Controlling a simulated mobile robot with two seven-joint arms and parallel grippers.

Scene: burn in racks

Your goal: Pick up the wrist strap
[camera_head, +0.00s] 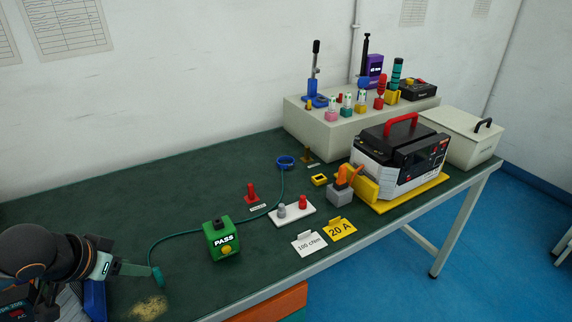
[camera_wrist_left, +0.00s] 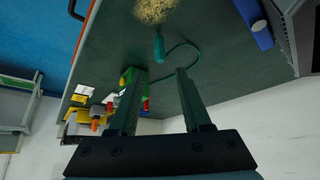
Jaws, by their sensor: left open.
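The wrist strap (camera_head: 285,162) is a blue loop lying on the dark green bench mat, towards the back middle. A thin teal cord runs from it past the green PASS box (camera_head: 222,240) to a teal handle-like end (camera_head: 156,279) at the front left. That teal end also shows in the left wrist view (camera_wrist_left: 159,46), beyond the fingertips, with the cord curving beside it. The blue loop cannot be made out there. My left gripper (camera_head: 145,269) is open and empty, close to the teal end in the head view; contact cannot be told. My right gripper is not in view.
A tan grainy patch (camera_head: 148,307) lies near the teal end. A red peg (camera_head: 251,193), a white tray (camera_head: 292,216), tags and a black-and-white machine (camera_head: 401,158) stand rightward. A grey raised box (camera_head: 315,119) is behind. The mat's back left is clear.

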